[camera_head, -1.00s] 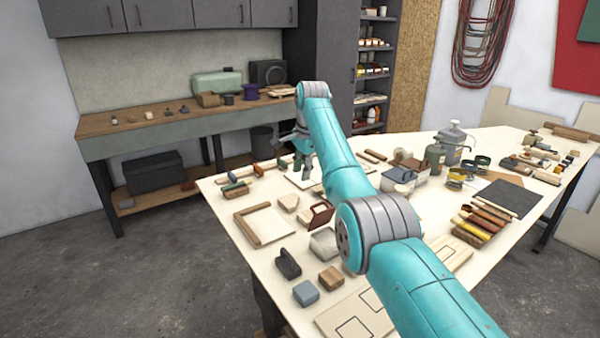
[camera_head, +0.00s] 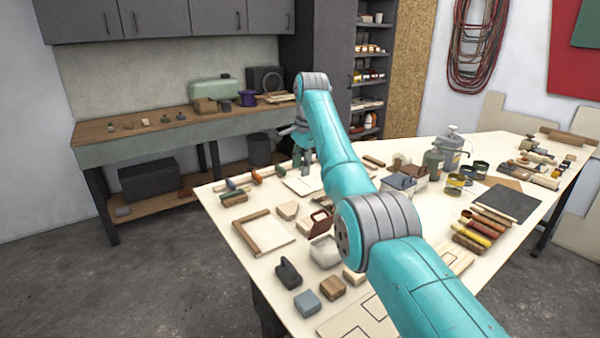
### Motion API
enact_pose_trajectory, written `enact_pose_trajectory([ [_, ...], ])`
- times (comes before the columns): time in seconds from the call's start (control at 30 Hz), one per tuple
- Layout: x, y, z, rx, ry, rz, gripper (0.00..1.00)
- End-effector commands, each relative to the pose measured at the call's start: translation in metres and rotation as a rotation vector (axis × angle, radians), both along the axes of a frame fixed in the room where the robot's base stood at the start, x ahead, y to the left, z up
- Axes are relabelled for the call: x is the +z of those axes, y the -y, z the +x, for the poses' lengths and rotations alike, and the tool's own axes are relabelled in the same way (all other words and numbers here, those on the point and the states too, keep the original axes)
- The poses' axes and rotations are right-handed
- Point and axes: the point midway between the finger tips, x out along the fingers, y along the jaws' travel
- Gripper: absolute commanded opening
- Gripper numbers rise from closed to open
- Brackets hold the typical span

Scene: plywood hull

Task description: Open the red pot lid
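I cannot make out a red pot with a lid for certain. A dark red piece (camera_head: 320,222) with a handle-like opening stands on the pale table, beside a whitish rounded block (camera_head: 325,251); whether it is the pot or its lid is unclear. My gripper (camera_head: 302,157) is at the far end of my teal arm, over the table's far left part, beyond the dark red piece. It points down and is small and partly hidden by the arm. I cannot tell its opening or whether it touches anything.
The pale table (camera_head: 226,205) is crowded with blocks, tools and jars. A wooden-edged board (camera_head: 270,236) lies at the near left. A dark square plate (camera_head: 507,203) lies at right. A workbench (camera_head: 95,135) stands along the back wall; open floor lies at left.

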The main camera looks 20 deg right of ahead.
Motion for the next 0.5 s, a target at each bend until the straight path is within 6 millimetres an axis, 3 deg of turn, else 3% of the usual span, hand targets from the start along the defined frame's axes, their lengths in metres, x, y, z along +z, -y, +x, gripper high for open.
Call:
enact_pose_trajectory([
  [0.2, 0.046, 0.003, -0.007, 0.0, 0.004, -0.001, 0.35],
  [0.5, 0.083, 0.005, -0.015, 0.0, 0.002, 0.0, 0.35],
])
